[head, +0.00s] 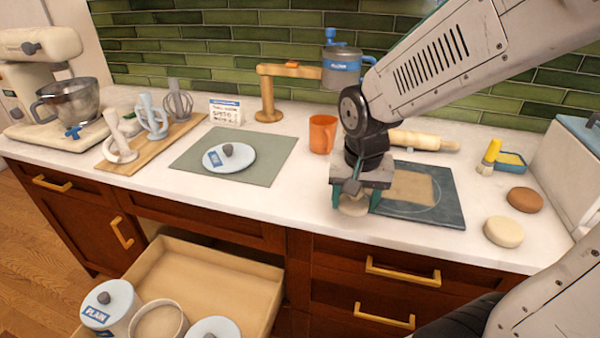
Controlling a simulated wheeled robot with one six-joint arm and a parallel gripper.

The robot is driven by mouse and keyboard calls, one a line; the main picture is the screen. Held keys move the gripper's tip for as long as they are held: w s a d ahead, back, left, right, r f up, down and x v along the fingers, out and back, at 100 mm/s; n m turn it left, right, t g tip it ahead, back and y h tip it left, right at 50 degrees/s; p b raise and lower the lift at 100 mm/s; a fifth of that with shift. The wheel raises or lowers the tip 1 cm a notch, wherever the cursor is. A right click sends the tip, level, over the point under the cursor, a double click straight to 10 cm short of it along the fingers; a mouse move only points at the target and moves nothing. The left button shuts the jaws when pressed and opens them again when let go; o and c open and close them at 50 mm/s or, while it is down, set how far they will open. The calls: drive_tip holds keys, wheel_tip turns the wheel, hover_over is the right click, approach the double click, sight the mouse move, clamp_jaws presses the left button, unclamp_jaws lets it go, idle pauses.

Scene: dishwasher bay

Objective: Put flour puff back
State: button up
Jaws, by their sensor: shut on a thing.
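My gripper (355,200) points down over the counter, at the left edge of the dark board (447,205). Its green fingers are shut on a pale round thing, which looks like the flour puff (353,209); the fingers and wrist hide its upper part. I cannot tell whether it touches the counter. In the open drawer (245,280) stand an open canister of flour (160,320) and two lidded canisters, one marked PLAIN (108,305). A labelled lid (229,158) lies on the grey-green mat (270,147).
An orange cup (322,133) and rolling pin (420,140) are behind my gripper. The mixer (50,90) and whisks (152,117) are left.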

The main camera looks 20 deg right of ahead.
hover_over(308, 188)
drive_tip(key=shift+s+f, duration=0.4)
drive_tip(key=shift+f, duration=0.3)
drive_tip(key=shift+w+a+f, duration=0.1)
drive_tip(key=shift+w+f, duration=0.1)
drive_tip(key=shift+w, duration=0.05)
drive_tip(key=shift+f, duration=1.55)
drive_tip(key=shift+f, duration=0.2)
drive_tip(key=o, duration=1)
drive_tip(key=shift+r, duration=0.15)
